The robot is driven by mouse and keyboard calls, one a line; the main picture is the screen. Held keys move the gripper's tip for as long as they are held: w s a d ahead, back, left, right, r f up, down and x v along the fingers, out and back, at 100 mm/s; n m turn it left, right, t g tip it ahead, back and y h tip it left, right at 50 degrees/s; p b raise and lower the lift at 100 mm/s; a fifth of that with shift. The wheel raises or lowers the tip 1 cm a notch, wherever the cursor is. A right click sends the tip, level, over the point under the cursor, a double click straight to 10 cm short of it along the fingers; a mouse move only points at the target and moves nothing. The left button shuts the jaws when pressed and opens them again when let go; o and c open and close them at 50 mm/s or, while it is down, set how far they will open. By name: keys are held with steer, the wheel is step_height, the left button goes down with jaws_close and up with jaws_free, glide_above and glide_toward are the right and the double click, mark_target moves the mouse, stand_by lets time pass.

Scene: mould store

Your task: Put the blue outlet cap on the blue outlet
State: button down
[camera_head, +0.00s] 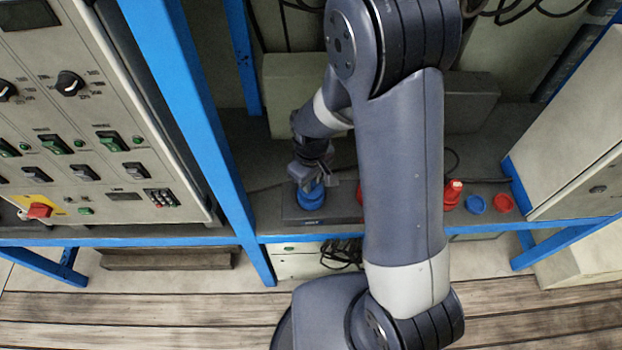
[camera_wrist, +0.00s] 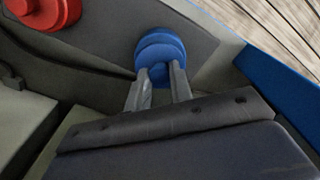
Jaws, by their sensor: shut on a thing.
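My gripper (camera_head: 309,180) points down at the left end of the bench. In the wrist view its two fingers (camera_wrist: 160,76) close on the blue outlet cap (camera_wrist: 160,70). Blue round layers show just beyond the fingertips, with the blue outlet (camera_head: 311,198) under the gripper in the head view. The cap and outlet are the same blue and overlap, so I cannot tell whether the cap is seated or held slightly above. The gripper and fingers hide part of both.
A red fitting (camera_wrist: 45,12) stands beside the blue one, mostly behind my arm in the head view. Farther right are a red object with a pale top (camera_head: 453,193), a flat blue disc (camera_head: 475,204) and a flat red disc (camera_head: 503,203). A blue frame post (camera_head: 205,120) stands left.

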steer(key=shift+f+b, duration=0.75)
steer(key=shift+f, duration=0.1)
steer(key=c, duration=1.2)
jaws_free()
steer(key=shift+o, duration=0.6)
steer(key=o, duration=0.3)
steer(key=shift+r, duration=0.1)
steer(key=shift+r+p, duration=2.9)
steer(key=shift+r, duration=0.85)
